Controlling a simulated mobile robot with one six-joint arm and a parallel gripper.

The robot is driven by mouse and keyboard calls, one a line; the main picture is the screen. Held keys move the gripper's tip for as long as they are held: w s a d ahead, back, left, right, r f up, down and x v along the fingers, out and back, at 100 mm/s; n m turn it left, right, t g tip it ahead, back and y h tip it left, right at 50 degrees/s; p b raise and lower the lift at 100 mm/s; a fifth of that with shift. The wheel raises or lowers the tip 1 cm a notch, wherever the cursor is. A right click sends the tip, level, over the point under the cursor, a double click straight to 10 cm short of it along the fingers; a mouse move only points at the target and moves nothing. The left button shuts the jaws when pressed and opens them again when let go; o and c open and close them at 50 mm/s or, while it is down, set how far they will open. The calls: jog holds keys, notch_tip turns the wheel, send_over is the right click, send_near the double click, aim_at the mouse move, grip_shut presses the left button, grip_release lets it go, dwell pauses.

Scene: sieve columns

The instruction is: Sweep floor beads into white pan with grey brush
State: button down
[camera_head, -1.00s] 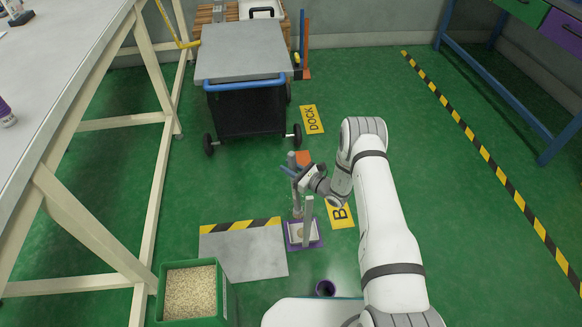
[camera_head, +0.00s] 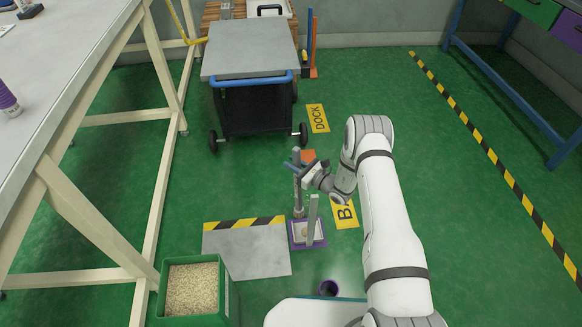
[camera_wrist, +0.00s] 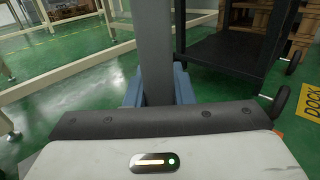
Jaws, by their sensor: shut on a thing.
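My gripper (camera_head: 297,167) is shut on the grey brush's (camera_head: 298,189) upright handle, with the blue fingers around it. The brush's lower end is close to the floor at the far edge of the white pan (camera_head: 296,236); I cannot tell whether it touches. In the wrist view the grey handle (camera_wrist: 155,50) stands upright between the blue fingers (camera_wrist: 155,88). The pan has a purple border and its own upright grey post (camera_head: 312,218). A beige patch, perhaps beads, shows inside it. Loose beads on the floor are too small to make out.
A grey plate (camera_head: 247,252) with a striped edge lies left of the pan. A green bin (camera_head: 193,318) of pale grains and a purple cup (camera_head: 330,288) stand nearer. The cart (camera_head: 250,52) is behind, a bench (camera_head: 75,75) left. Floor at right is clear.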

jog(key=shift+f, duration=0.1)
jog(key=w+b, duration=0.1)
jog(key=w, duration=0.1)
jog(key=w+b, duration=0.2)
jog(key=shift+a, duration=0.4)
jog(key=shift+w+a+b, duration=0.25)
jog(key=shift+w+b, duration=0.7)
jog(key=shift+b, duration=0.05)
jog(key=shift+w+a+b, duration=0.2)
jog(key=shift+w+b, duration=0.75)
